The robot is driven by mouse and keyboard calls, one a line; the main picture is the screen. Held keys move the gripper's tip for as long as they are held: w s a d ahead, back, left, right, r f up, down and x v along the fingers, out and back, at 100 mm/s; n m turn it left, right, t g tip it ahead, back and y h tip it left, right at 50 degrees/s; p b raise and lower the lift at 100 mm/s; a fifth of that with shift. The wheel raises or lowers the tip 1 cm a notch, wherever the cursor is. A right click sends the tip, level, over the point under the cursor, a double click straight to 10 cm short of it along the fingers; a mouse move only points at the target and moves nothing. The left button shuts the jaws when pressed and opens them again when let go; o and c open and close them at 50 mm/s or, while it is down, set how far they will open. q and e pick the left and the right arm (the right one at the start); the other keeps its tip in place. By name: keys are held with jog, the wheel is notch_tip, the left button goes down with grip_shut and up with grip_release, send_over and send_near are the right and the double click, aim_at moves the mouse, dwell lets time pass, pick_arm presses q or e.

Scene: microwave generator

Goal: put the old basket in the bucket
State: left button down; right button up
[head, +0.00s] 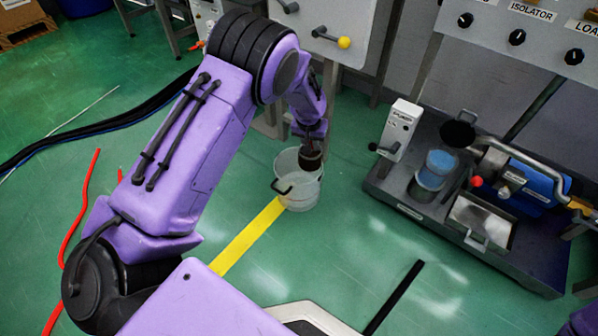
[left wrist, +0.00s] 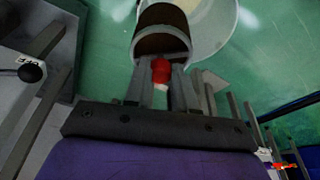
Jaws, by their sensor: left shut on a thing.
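The bucket (head: 297,192) is a clear, pale open container with a dark handle, standing on the green floor beside a yellow line. It also shows in the left wrist view (left wrist: 226,28), behind the basket. The old basket (head: 310,160) is a small dark brown cylinder at the bucket's mouth, over its far right part. In the left wrist view the basket (left wrist: 161,45) shows its open, hollow end and a red and white part between the fingers. My left gripper (left wrist: 162,78) is shut on this part. I cannot tell whether basket and bucket touch. My right gripper is out of view.
A dark equipment tray (head: 410,210) at the right carries a blue-topped cylinder (head: 436,168), a blue machine and a metal box. A cabinet with a yellow knob (head: 344,42) stands behind the bucket. Black cables and a red hose lie at the left. Floor right of the bucket is clear.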

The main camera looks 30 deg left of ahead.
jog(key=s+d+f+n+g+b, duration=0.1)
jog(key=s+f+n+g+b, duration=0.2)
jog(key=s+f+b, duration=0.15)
pick_arm(q)
jog(key=a+f+b, duration=0.3)
jog(key=a+f, duration=0.1)
jog(key=f, duration=1.3)
jog(key=shift+s+a+f+n, duration=0.2)
jog(key=shift+f+n, duration=0.15)
jog(key=shift+n, duration=0.05)
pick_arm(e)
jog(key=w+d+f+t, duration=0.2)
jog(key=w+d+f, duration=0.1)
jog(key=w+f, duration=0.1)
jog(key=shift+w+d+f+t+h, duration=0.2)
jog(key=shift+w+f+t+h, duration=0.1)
pick_arm(q)
jog(key=shift+f, duration=0.1)
jog(key=c, duration=0.9)
grip_release()
jog(key=shift+c, duration=0.2)
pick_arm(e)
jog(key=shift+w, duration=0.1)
